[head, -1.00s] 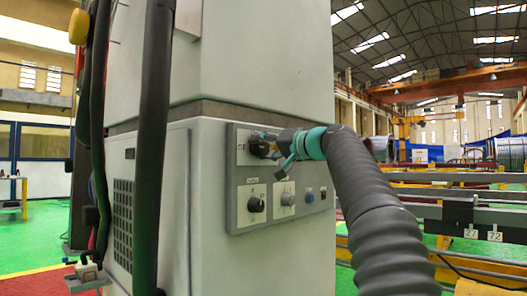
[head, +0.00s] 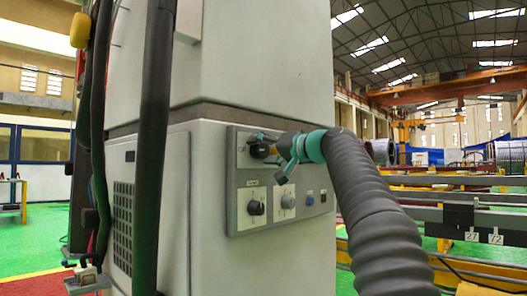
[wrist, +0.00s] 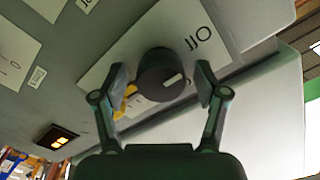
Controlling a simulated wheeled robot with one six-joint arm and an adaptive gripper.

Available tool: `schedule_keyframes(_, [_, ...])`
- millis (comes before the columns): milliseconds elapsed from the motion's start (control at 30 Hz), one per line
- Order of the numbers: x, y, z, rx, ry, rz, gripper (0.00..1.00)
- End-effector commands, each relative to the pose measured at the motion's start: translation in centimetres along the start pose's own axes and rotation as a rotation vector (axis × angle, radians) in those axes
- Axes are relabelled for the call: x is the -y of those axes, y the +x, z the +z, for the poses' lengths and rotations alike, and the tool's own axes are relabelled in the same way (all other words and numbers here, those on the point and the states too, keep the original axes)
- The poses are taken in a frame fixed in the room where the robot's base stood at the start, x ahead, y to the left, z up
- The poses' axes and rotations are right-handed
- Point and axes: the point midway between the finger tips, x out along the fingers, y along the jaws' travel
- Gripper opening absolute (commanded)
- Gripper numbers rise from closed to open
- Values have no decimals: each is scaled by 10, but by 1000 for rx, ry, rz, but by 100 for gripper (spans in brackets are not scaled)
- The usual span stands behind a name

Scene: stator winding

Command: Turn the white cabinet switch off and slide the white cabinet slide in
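The white cabinet (head: 165,210) stands in front of me with a grey control panel (head: 232,218) on its face. The switch is a dark round knob (wrist: 163,75) with a white pointer mark, on a white plate that reads OFF (wrist: 198,40). In the head view my gripper (head: 268,150) is at the top of the panel and mostly hides this knob. In the wrist view my gripper (wrist: 160,85) has one finger on each side of the knob, with narrow gaps that look free of contact. I cannot pick out the cabinet slide for sure.
Below the gripper, the panel carries a black knob (head: 256,207), a grey knob (head: 288,200) and small buttons. A lit yellow indicator (wrist: 58,137) shows in the wrist view. Dark hanging cables (head: 152,130) cross the left. Rails (head: 470,217) stand at the right.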

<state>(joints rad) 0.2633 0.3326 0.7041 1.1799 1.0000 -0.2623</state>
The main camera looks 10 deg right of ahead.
Motion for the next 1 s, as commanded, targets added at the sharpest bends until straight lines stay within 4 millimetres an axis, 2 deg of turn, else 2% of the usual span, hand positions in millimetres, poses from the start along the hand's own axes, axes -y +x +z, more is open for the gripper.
schedule_keyframes(233, [0,-2,0,-1,0,0,73])
schedule_keyframes(367, [0,-12,-1,-1,1,2,73])
schedule_keyframes(800, [0,-93,-1,-2,0,2,73])
schedule_keyframes(1000, [-1,-115,-1,-1,0,2,73])
